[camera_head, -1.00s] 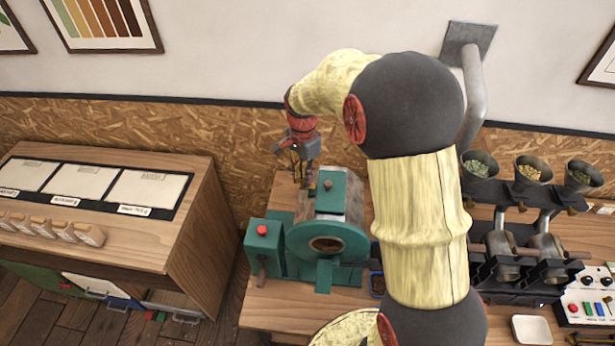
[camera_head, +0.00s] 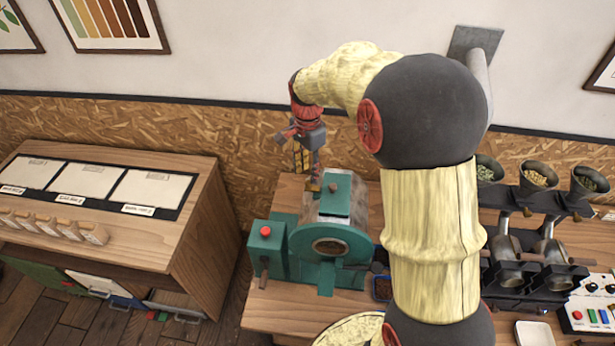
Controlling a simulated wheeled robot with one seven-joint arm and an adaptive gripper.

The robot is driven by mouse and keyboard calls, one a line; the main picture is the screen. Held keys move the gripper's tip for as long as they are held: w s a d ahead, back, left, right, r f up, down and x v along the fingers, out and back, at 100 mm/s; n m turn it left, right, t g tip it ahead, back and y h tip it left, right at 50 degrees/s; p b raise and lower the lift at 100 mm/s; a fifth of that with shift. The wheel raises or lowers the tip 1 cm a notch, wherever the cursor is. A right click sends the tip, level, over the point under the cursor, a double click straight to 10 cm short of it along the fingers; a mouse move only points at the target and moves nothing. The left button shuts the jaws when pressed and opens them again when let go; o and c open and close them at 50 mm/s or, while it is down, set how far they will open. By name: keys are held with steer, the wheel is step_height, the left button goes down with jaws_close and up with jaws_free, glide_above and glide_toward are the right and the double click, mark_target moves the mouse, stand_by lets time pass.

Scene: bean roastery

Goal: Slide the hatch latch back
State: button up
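The teal roasting machine (camera_head: 301,247) stands on the wooden bench, with a round opening in its front. A teal hatch plate (camera_head: 338,199) with a small knob (camera_head: 333,187) lies on its top. I cannot make out a separate latch. My gripper (camera_head: 314,186) points down at the left rear edge of the hatch plate, left of the knob. Its fingertips are small and partly merge with the machine's edge, so neither their opening nor contact can be told.
A teal box with a red button (camera_head: 265,231) stands left of the machine. Grinders with bean-filled funnels (camera_head: 537,174) and a white tray (camera_head: 533,334) are at the right. A wooden cabinet (camera_head: 205,235) stands at the left. My arm hides part of the bench.

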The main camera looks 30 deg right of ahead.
mark_target(308, 182)
step_height(308, 182, up, 8)
stand_by(0.5)
